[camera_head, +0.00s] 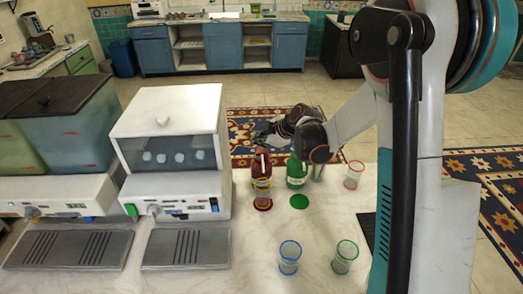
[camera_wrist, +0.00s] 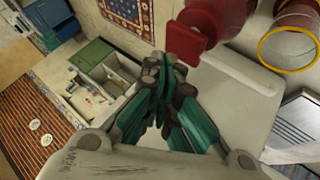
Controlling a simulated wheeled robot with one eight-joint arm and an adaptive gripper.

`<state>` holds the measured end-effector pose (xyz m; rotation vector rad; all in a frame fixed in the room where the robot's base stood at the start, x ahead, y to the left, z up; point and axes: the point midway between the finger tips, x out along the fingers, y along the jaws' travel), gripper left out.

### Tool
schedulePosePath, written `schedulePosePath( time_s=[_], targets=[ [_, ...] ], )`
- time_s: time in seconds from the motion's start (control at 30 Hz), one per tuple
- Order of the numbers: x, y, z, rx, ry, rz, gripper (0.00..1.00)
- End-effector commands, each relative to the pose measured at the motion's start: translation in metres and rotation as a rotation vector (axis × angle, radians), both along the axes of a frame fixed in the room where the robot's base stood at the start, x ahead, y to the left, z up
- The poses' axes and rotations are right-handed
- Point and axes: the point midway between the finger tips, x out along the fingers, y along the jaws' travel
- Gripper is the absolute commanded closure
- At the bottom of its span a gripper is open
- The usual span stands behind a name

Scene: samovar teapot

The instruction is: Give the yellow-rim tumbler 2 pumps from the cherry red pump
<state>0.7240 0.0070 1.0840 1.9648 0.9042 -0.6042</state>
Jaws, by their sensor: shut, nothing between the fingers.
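The cherry red pump (camera_head: 261,160) stands on the counter, right of the white machine. In the wrist view its red head (camera_wrist: 186,42) and bottle fill the top. The yellow-rim tumbler (camera_head: 262,186) stands just in front of the pump. It also shows at the upper right of the wrist view (camera_wrist: 290,48). My gripper (camera_head: 264,137) is shut and empty, close to the pump's top. In the wrist view its closed fingertips (camera_wrist: 167,66) are beside the red head; I cannot tell whether they touch it.
A green bottle (camera_head: 296,172) stands right of the red pump, with a green disc (camera_head: 299,202) in front. A dark red disc (camera_head: 263,204) lies by the yellow-rim tumbler. Red-rim (camera_head: 353,175), blue-rim (camera_head: 289,258) and green-rim (camera_head: 345,257) tumblers stand on the counter. The white machine (camera_head: 172,150) is left.

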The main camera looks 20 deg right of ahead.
Motion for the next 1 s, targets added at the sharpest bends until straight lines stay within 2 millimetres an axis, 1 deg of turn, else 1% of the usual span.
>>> schedulePosePath(
  time_s=[0.37, 0.7, 1.0],
  targets=[
    [0.0, 0.0, -0.0002, 0.0, 0.0, 0.0, 1.0],
    [-0.0002, -0.0001, -0.0091, 0.0, 0.0, 0.0, 1.0],
    [-0.0002, -0.0001, -0.0081, 0.0, 0.0, 0.0, 1.0]
  ],
)
